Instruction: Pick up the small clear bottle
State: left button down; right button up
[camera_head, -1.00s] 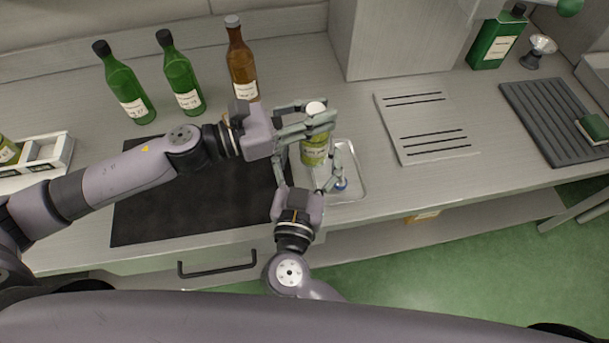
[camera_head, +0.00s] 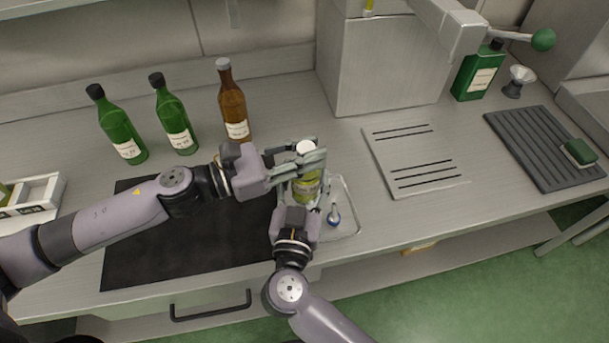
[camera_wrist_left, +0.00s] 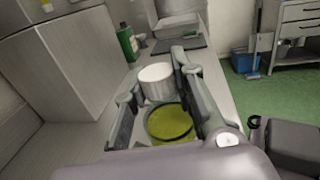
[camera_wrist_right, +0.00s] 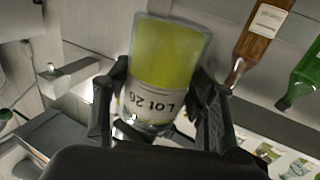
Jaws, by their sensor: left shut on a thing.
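The small clear bottle (camera_head: 306,187) holds yellow-green oil and has a white cap and a pale label. My left gripper (camera_head: 309,160) is shut on its upper part, just below the cap. My right gripper (camera_head: 298,205) is at the bottle's lower part, on the near side. In the right wrist view its fingers stand on both sides of the bottle (camera_wrist_right: 166,55), whose label reads "LOT 26". Whether they press on it is unclear.
A shallow clear tray (camera_head: 350,222) with a small blue-tipped item (camera_head: 333,214) is beside the bottle. A dark mat (camera_head: 180,240) lies left. Two green bottles (camera_head: 120,130) and a brown bottle (camera_head: 233,105) stand behind. A slotted plate (camera_head: 415,160) lies right.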

pick_arm(q)
jog(key=shift+s+r, duration=0.1)
pick_arm(e)
jog(key=shift+a, duration=0.15)
jog(key=c, duration=0.9)
pick_arm(q)
jog(key=c, duration=1.3)
grip_release()
pick_arm(e)
jog(key=shift+r, duration=0.1)
jog(key=shift+c, duration=0.7)
